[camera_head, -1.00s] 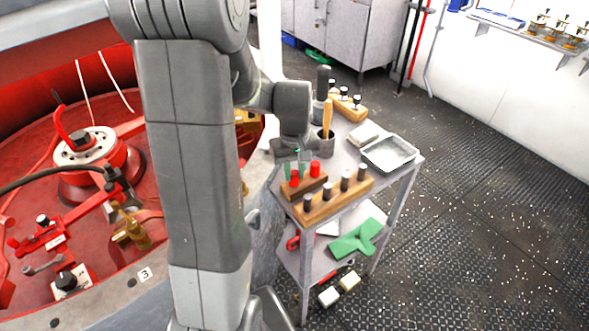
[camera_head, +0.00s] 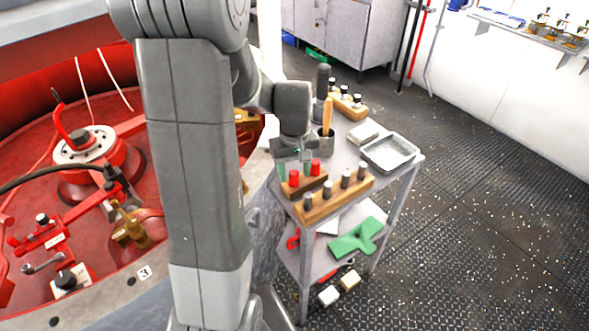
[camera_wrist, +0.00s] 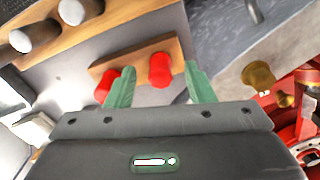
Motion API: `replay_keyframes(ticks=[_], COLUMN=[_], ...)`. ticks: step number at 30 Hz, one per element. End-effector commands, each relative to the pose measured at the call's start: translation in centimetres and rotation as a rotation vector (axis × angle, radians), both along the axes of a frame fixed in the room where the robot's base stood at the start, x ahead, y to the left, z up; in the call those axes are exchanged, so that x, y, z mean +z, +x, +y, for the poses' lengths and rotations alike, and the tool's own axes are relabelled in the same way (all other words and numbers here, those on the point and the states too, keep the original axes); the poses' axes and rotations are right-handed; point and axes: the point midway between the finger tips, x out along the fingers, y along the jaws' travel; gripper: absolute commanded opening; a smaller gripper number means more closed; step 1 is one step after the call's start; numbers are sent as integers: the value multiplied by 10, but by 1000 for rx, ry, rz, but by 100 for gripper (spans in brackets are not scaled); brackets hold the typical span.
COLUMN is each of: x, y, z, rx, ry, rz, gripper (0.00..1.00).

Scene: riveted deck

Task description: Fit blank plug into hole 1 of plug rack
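Two red plugs, a left one (camera_head: 294,178) and a right one (camera_head: 315,167), stand upright in a small wooden block on the cart. A longer wooden rack (camera_head: 333,200) beside it holds several dark-grey plugs (camera_head: 346,180). I cannot tell from looks alone which plug is the blank one or which hole is numbered 1. My gripper (camera_head: 295,164) is over the small block, with green fingers apart and nothing held. In the wrist view, one red plug (camera_wrist: 160,70) shows between the open fingers, and the other (camera_wrist: 106,86) shows by the left finger.
A metal tray (camera_head: 409,166) and a cup with an orange-handled tool (camera_head: 326,142) stand behind on the cart top. Another wooden block (camera_head: 355,110) with white-topped pieces is at the far end. Red machinery (camera_head: 70,215) lies left; open floor lies right.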

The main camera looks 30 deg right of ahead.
Motion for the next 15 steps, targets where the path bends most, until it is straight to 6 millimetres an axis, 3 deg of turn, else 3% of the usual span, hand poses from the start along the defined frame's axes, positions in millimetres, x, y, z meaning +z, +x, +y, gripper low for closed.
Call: replay_keyframes(ticks=[8,11,15], x=[3,13,41], y=[0,1,1], z=[0,0,-1], rx=[0,0,0], ry=[-1,-1,-4], rz=[-1,-2,-5], gripper=[48,48,48])
